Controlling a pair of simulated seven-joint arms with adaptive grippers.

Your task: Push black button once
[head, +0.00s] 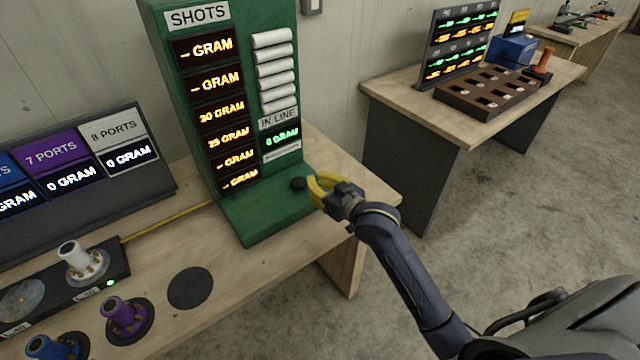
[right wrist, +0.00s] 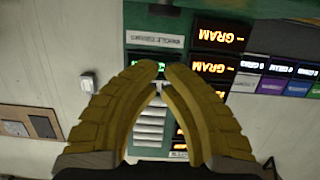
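The black button (head: 298,183) is a small round knob on the base of the green shots stand (head: 262,215). My right gripper (head: 314,183) has yellow fingers and is right beside the button, on its right side. I cannot tell whether a fingertip touches it. In the right wrist view the fingers of my right gripper (right wrist: 159,70) come together at the tips with nothing held between them. The stand's displays show upside down behind them. A dark piece at the top edge of that view may be the button. My left gripper is not in view.
A ports display (head: 75,165) stands at the left on the wooden table (head: 215,320). White, purple and blue port pieces stand before it. A second table (head: 470,125) with a dark tray (head: 490,95) is at the back right, with bare floor between.

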